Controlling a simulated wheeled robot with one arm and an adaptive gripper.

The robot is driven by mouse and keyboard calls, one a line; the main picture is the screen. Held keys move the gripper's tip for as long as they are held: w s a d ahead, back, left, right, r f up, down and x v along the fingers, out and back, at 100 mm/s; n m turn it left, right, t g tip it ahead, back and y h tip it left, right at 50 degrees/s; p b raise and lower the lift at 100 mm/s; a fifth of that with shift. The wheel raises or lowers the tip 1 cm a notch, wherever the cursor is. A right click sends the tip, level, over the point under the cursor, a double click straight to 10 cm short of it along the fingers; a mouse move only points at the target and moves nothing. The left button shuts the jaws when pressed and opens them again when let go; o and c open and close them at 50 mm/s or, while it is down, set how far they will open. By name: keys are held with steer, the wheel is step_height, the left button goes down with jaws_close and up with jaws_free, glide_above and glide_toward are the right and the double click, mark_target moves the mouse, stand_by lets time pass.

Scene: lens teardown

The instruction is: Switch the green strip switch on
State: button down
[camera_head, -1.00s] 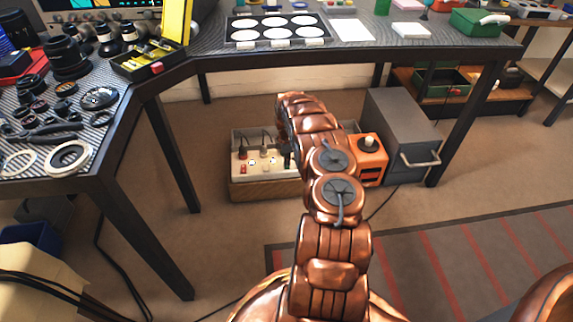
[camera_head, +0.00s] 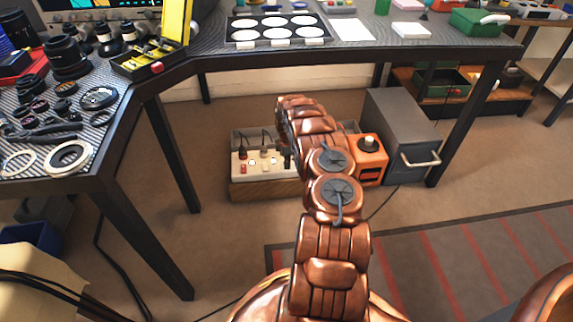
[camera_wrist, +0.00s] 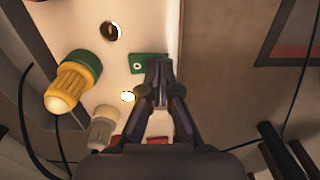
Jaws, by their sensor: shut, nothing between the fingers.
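The green strip switch (camera_wrist: 137,62) shows in the wrist view as a small green piece with a pale round mark, on the white face of the strip (camera_wrist: 120,18). My gripper (camera_wrist: 159,68) is shut and empty. Its dark fingertips overlap the right part of the green switch in the wrist view; I cannot tell whether they touch it. In the head view the white strip (camera_head: 242,170) lies under the table, and my copper arm hides its right part. The green switch cannot be made out there.
A yellow and green plug (camera_wrist: 75,80) and a grey plug (camera_wrist: 103,128) stand left of my fingers. An orange box (camera_head: 371,168) and a grey cabinet (camera_head: 408,140) stand right of the strip. The black-edged table (camera_head: 345,57) spans above. Open floor lies in front.

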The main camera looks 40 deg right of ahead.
steer(key=shift+f, duration=0.2)
steer(key=shift+r, duration=0.15)
steer(key=shift+r+p, duration=2)
steer(key=shift+r, duration=1.45)
steer(key=shift+s+f, duration=0.1)
